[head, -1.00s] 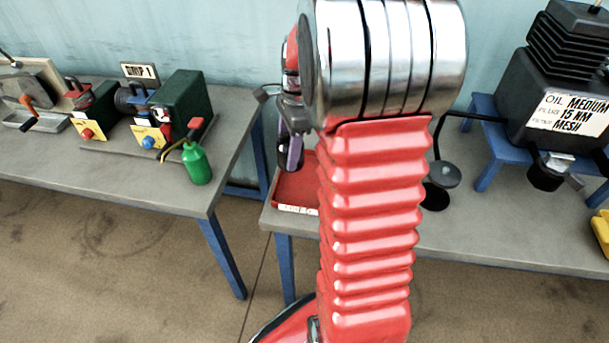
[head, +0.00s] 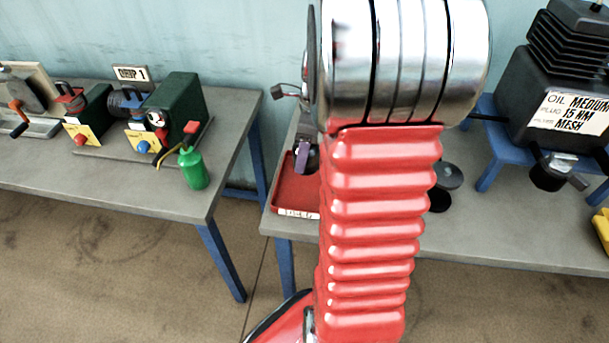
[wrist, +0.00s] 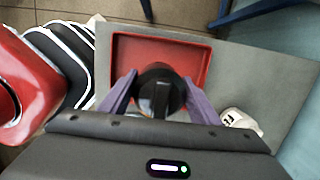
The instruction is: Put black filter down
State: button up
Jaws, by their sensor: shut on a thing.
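My gripper (wrist: 159,80) has purple fingers and is shut on the black filter (wrist: 160,90), a dark round piece with a narrower raised part. In the wrist view it overlaps the near part of the red tray (wrist: 195,52). The gap between filter and tray floor cannot be told. In the head view my red arm hides most of the gripper; a purple finger and a bit of the black filter (head: 313,160) show at its left edge. There the red tray (head: 290,205) lies at the left end of the right table, with a label on its front.
The oil machine (head: 560,110) stands on a blue stand at the right. Dark round pieces (head: 446,176) sit beside my arm on the grey table. The left table holds a green oil can (head: 193,165) and green-and-black units (head: 180,105). A floor gap separates the tables.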

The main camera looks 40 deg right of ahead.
jog(key=shift+f, duration=1.95)
jog(key=shift+f, duration=1.85)
jog(key=shift+f, duration=0.1)
jog(key=o, duration=1.3)
jog(key=r, duration=0.4)
jog(key=s+r, duration=0.1)
jog(key=r, duration=0.3)
jog(key=d+r, duration=0.1)
jog(key=r, duration=0.3)
jog(key=shift+s, duration=0.2)
